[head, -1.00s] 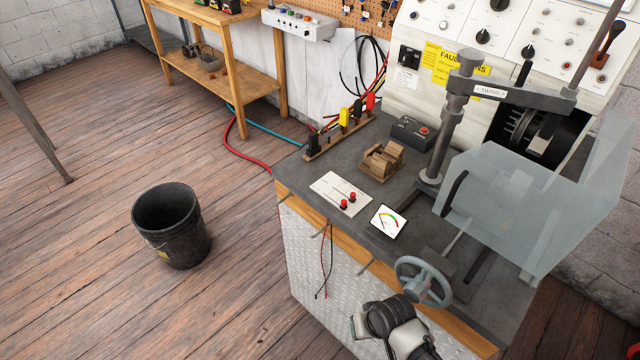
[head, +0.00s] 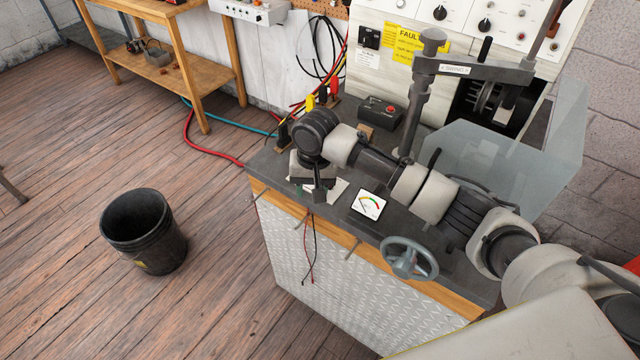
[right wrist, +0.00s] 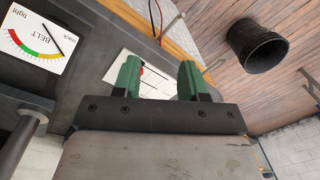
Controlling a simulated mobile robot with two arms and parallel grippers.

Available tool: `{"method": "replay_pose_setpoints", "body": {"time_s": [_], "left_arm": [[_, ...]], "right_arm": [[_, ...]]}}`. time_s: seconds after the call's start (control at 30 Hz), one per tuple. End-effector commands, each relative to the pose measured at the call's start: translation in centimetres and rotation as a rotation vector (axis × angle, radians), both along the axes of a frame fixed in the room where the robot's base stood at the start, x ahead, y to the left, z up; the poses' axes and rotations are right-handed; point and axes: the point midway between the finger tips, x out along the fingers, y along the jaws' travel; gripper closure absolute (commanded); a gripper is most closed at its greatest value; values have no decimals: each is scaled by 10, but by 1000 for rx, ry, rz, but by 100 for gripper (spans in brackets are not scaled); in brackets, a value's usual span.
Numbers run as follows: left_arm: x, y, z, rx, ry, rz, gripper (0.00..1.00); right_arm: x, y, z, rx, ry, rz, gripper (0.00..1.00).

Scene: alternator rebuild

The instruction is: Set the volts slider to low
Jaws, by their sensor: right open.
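The white slider panel (head: 338,189) lies on the bench top, mostly hidden behind my right gripper (head: 317,190) in the head view. In the right wrist view the panel (right wrist: 152,82) shows partly between and beside the green fingertips of my right gripper (right wrist: 158,80). A bit of a red knob (right wrist: 142,71) shows beside the left fingertip. The gripper is open and empty, above the panel; I cannot tell whether it touches anything. The slider labels and knob positions are hidden, so I cannot tell which one is volts. My left gripper is not in view.
A belt gauge card (head: 368,204) lies right of the panel. A grey handwheel (head: 409,258) is at the bench front, and a clear guard (head: 500,165) and a post (head: 415,105) stand behind. Thin levers stick out along the front edge. A black bucket (head: 144,232) is on the floor.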

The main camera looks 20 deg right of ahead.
Motion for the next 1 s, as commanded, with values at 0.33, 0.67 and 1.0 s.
{"method": "replay_pose_setpoints", "body": {"time_s": [0.33, 0.67, 1.0], "left_arm": [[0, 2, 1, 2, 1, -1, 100], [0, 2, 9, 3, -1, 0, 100], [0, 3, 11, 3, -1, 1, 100]], "right_arm": [[43, -40, 49, -67, 23, -224, 58], [42, -40, -3, -68, 25, -226, 58], [43, -39, -51, -67, 22, -223, 58]]}}
